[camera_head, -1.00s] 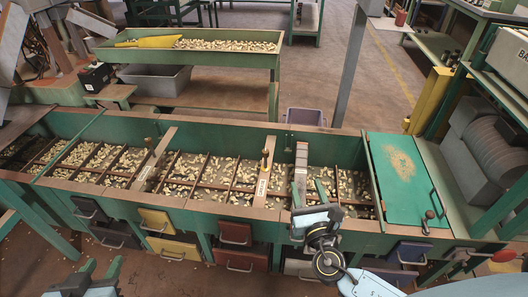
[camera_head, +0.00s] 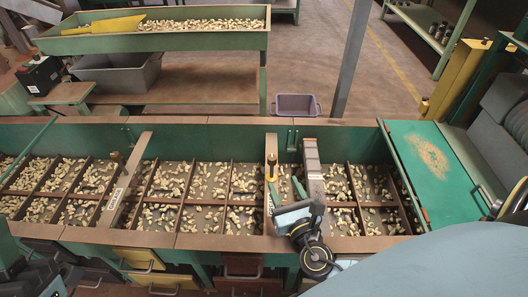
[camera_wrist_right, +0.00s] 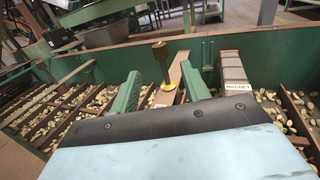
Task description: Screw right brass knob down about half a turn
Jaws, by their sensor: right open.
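The right brass knob (camera_head: 271,160) stands upright on the right divider board (camera_head: 271,148), with a dark top and a yellow-brass base. In the right wrist view, the knob (camera_wrist_right: 162,66) shows between and beyond the two green fingers of my right gripper (camera_wrist_right: 161,88). These fingers are wide apart and hold nothing. In the head view, my right gripper (camera_head: 286,188) is low beside the board, on the near side of the knob. Contact between fingers and knob cannot be seen. Part of my left arm shows at the lower left, its fingers unclear.
A magnet bar (camera_head: 312,165) crosses the trough just right of my right gripper. A left divider board with another knob (camera_head: 117,158) lies further left. Nuts fill the gridded trough. A green lid (camera_head: 430,160) covers the right end.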

